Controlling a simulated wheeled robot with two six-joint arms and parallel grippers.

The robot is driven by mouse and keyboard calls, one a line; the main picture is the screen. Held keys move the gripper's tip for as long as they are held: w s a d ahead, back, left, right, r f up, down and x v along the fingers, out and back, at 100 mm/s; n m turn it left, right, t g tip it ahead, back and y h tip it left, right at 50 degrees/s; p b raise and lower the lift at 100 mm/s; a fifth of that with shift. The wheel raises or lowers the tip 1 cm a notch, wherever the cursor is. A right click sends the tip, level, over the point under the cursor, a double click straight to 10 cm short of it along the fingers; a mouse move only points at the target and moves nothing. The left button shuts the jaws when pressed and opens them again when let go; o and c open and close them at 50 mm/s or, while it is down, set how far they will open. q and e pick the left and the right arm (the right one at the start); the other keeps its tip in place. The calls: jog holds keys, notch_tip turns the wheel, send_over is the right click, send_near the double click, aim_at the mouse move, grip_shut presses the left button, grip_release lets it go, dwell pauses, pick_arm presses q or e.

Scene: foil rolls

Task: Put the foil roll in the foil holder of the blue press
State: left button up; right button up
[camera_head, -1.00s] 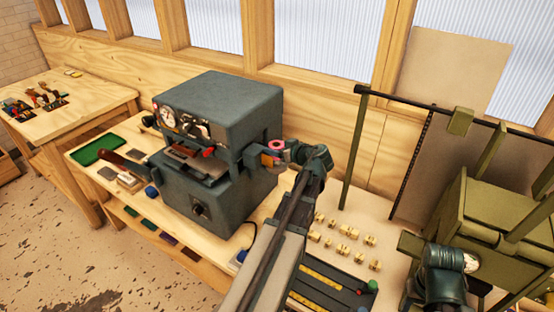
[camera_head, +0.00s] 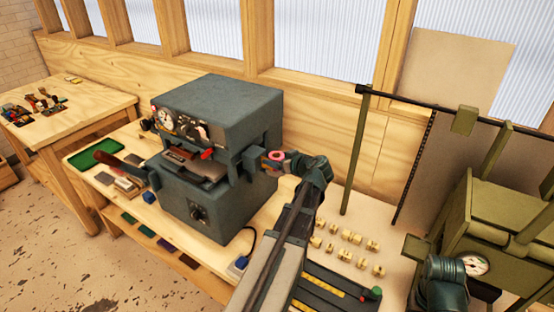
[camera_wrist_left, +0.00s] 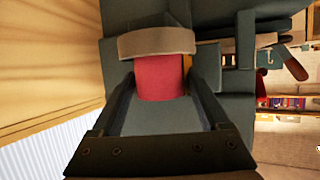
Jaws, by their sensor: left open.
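The blue press (camera_head: 225,105) stands on the wooden bench left of centre. A small pink-red foil roll (camera_head: 277,156) is at the right side of the press, by a bracket that sticks out there. In the left wrist view, the red roll (camera_wrist_left: 160,88) lies between the fingers, with a beige rim at its far end, close against dark blue press parts. My left gripper (camera_head: 283,162) is open around the roll. The arm hides part of the area, and I cannot tell whether the roll is fully seated in the foil holder.
Several small yellowish blocks (camera_head: 345,240) lie on the bench right of my left arm. A green press (camera_head: 500,215) stands at the right, and a green tray (camera_head: 95,152) lies at the left. A wooden wall and windows are close behind.

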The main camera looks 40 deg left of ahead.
pick_arm(q)
jog(key=shift+r, duration=0.1)
jog(key=shift+d+r, duration=0.15)
jog(key=shift+r, duration=0.05)
jog(key=p+v, duration=0.4)
jog(key=v, duration=0.7)
jog(key=shift+d+p, duration=0.25)
jog(key=shift+p, duration=0.15)
jog(key=shift+s, duration=0.1)
jog(key=s+d+f+m+g+h, duration=0.1)
jog(key=s+d+f+m+h, duration=0.3)
jog(key=d, duration=0.7)
jog(key=s+d+f+m+g+h, duration=0.1)
jog(key=s+d+f+m+h, duration=0.3)
jog(key=d+m, duration=0.4)
jog(key=s+d+f+m+g+h, duration=0.2)
jog(key=s+d+f+m, duration=0.3)
jog(key=d, duration=1.1)
jog(key=shift+s+f+m+h, duration=0.2)
jog(key=shift+s+m+h, duration=0.65)
jog(key=shift+s, duration=0.2)
